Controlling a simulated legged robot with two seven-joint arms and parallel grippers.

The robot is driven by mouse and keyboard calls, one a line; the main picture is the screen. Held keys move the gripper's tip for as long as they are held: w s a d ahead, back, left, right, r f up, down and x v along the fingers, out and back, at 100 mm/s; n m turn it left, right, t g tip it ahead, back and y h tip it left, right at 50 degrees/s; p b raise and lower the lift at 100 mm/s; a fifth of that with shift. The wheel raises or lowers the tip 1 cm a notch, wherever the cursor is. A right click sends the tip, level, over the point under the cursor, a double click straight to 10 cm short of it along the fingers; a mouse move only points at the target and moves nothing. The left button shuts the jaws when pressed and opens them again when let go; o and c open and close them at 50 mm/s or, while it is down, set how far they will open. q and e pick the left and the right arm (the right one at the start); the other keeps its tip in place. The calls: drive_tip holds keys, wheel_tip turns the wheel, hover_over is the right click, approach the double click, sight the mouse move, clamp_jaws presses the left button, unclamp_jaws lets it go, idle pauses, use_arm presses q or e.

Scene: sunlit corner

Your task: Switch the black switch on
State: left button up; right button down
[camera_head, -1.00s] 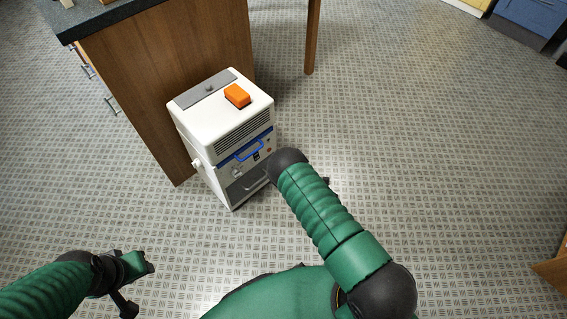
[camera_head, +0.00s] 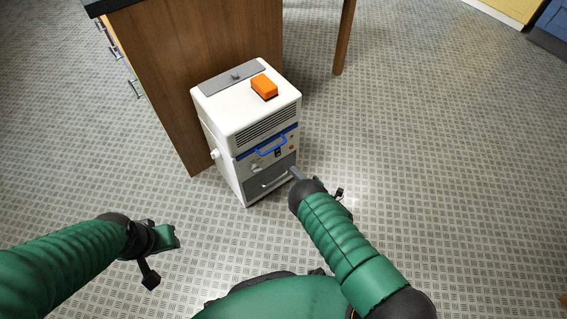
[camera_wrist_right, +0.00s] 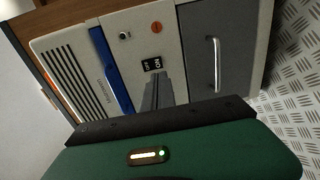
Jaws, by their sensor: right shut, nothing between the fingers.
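The black switch (camera_wrist_right: 151,65) with OFF and ON lettering sits on the light front panel of a white machine (camera_head: 248,115). It also shows small in the head view (camera_head: 278,153). My right gripper (camera_wrist_right: 157,80) is shut and empty, its fingertips pointing at the panel just beside the switch. I cannot tell whether they touch it. In the head view my right gripper (camera_head: 296,173) is low at the machine's front right, mostly hidden by my arm. My left gripper (camera_head: 160,240) hangs at the lower left, away from the machine; its fingers are unclear.
The machine front has a blue handle (camera_head: 271,146), a grey drawer (camera_wrist_right: 212,65) with a metal handle, an orange button (camera_wrist_right: 157,27) and a knob. An orange box (camera_head: 265,86) lies on top. A wooden counter (camera_head: 190,80) stands behind left. The floor to the right is clear.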

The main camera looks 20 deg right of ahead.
sight(279, 155)
drive_tip(key=b+x, duration=0.3)
drive_tip(key=x, duration=0.5)
drive_tip(key=shift+w+b, duration=0.1)
drive_tip(key=shift+b, duration=0.25)
